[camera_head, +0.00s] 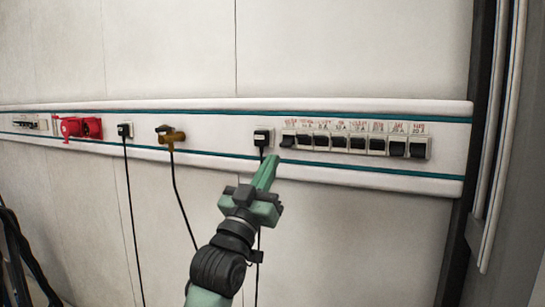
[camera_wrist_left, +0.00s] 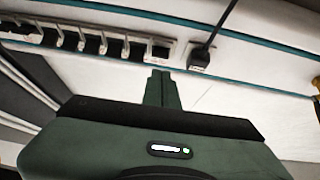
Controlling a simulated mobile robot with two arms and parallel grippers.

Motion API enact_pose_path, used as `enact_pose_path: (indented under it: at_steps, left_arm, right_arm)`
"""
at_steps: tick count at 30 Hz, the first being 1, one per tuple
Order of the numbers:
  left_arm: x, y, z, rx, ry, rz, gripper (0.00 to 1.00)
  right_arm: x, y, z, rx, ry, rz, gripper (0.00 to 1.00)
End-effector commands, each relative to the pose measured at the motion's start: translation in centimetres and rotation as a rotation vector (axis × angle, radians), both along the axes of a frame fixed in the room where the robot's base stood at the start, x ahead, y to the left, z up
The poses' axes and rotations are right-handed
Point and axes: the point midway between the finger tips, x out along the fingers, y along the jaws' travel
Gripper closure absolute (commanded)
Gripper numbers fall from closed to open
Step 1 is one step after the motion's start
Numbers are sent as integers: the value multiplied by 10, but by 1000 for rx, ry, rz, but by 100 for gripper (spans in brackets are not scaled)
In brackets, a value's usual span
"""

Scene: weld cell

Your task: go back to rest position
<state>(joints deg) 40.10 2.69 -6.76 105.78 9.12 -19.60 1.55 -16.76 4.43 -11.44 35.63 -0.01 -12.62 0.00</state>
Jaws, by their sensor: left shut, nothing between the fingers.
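My left gripper (camera_head: 266,172) reaches up from the bottom middle of the head view toward the wall rail. Its green fingers are together with nothing between them. Its tip lies in the picture just below a black plug (camera_head: 262,137) in the rail and beside the left end of a row of black switches (camera_head: 355,143). In the left wrist view the shut fingers (camera_wrist_left: 161,88) point at the rail, between the switch row (camera_wrist_left: 85,38) and the plug (camera_wrist_left: 199,60). Whether the fingertips touch the rail I cannot tell. My right gripper is not in view.
The white rail (camera_head: 220,131) with teal stripes runs across the wall. It also carries a red socket unit (camera_head: 80,128), another black plug (camera_head: 124,130) and a brass-coloured fitting (camera_head: 171,136). Cables hang down beside my arm. Pipes (camera_head: 497,130) stand at the right.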

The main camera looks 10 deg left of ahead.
Motion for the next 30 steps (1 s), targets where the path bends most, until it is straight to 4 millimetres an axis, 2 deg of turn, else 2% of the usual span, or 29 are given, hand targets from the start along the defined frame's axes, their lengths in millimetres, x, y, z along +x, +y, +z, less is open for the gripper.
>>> enact_pose_path:
  at_steps: [1, 5, 12, 17, 19, 20, 23, 26, 27, 29, 30]
  left_arm:
    - [-4, 1, -7, 0, -2, 1, 100]
    - [-9, 2, -12, 0, -2, 0, 100]
    - [-10, 2, -12, 0, -2, 0, 100]
    - [-10, 2, -15, 0, 5, 1, 100]
    - [-8, 2, -28, 6, 34, 3, 100]
    - [-8, 2, -38, 10, 58, 4, 100]
    - [-6, 2, -89, 35, 181, 13, 100]
    - [-13, 3, -162, 70, 357, 24, 100]
    - [-19, 3, -193, 86, 434, 29, 100]
    - [-31, 4, -237, 108, 547, 34, 100]
    - [-42, 5, -266, 122, 622, 38, 100]
  right_arm:
    - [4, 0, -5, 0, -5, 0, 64]
    - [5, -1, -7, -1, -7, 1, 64]
    - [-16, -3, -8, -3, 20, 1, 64]
    - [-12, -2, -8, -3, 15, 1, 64]
    - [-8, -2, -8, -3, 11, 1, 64]
    - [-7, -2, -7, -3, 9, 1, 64]
    - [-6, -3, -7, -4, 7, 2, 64]
    - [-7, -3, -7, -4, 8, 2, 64]
    - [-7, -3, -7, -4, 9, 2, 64]
    - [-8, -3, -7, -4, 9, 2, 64]
    - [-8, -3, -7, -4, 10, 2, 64]
